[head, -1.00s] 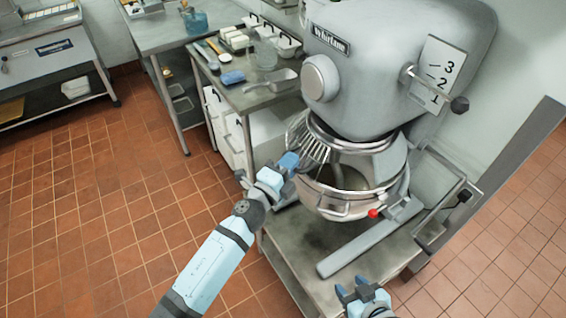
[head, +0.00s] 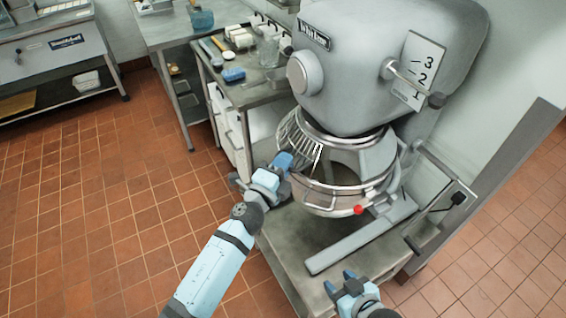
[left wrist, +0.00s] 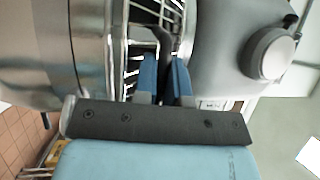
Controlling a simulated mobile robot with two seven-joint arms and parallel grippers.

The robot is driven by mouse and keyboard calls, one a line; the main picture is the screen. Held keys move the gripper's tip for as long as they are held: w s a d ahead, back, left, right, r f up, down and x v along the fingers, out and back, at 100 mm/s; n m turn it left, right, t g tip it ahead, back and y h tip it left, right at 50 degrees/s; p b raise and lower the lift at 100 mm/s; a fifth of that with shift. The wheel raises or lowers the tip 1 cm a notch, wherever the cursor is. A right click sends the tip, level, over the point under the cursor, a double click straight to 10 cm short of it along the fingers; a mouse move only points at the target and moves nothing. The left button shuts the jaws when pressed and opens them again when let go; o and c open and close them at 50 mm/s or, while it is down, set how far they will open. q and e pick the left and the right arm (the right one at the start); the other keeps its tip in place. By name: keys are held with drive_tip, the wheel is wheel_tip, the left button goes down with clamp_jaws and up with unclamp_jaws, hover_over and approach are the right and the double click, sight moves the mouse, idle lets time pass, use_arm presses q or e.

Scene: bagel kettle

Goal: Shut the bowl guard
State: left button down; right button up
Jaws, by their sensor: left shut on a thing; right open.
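The bowl guard (head: 302,140) is a wire cage around the top of the steel mixer bowl (head: 322,197), under the grey mixer head. Its wires gather at the left of the bowl, and the front of the opening shows no wires. My left gripper (head: 283,161) is at the guard's left edge, shut on it. In the left wrist view the blue fingers (left wrist: 164,78) close around a dark bar of the guard (left wrist: 150,20). My right gripper (head: 338,284) is open and empty, low in front of the mixer stand.
The mixer head (head: 385,60) overhangs the bowl. A red knob (head: 358,210) sits at the bowl's front right. A steel side table (head: 250,98) with a blue sponge (head: 233,75) stands behind left. The tiled floor at left is clear.

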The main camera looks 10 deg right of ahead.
use_arm(q)
drive_tip(key=c, duration=1.5)
unclamp_jaws()
drive_tip(key=b+v, duration=0.1)
drive_tip(key=v, duration=1.2)
drive_tip(key=shift+s+a+b, duration=0.25)
drive_tip(key=shift+s+b, duration=0.1)
use_arm(e)
drive_tip(key=shift+a+f, duration=0.2)
drive_tip(key=shift+f, duration=0.55)
drive_tip(key=shift+c, duration=0.3)
